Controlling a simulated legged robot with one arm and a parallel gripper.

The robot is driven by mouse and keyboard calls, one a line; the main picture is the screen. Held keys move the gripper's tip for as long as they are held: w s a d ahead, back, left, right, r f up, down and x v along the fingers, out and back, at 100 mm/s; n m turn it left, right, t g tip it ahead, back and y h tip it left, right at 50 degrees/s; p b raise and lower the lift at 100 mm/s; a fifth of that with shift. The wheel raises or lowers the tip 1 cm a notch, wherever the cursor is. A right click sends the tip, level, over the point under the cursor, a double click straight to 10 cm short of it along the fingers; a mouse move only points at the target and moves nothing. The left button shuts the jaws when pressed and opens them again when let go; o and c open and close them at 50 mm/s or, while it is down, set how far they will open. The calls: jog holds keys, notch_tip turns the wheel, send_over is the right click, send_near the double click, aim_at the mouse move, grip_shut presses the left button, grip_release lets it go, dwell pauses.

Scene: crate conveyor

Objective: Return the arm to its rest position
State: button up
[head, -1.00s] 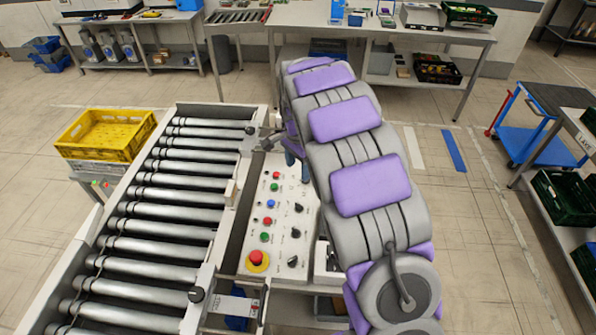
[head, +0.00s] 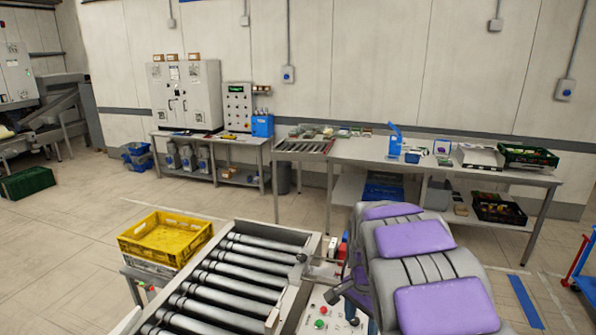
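My arm, grey with purple pads, rises from the bottom right of the head view and reaches forward beside the conveyor. What looks like my gripper (head: 338,290) shows as a small dark grey part at the left of the arm, above the control panel (head: 325,318). The arm hides most of it, and I cannot tell whether its fingers are open or shut. I see nothing held in it.
The roller conveyor (head: 226,283) is at the bottom left, with its visible rollers empty. A yellow crate (head: 165,240) stands beside it. A long workbench (head: 440,172) with boxes stands behind. Open floor lies to the left and right.

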jog(key=s+n+g+b, duration=0.1)
jog(key=s+n+b, duration=0.3)
jog(key=s, duration=3)
jog(key=a+f+n, duration=0.1)
jog(key=n, duration=0.5)
jog(key=shift+s+n+b, duration=0.3)
jog(key=shift+s, duration=0.05)
jog(key=shift+c, duration=0.2)
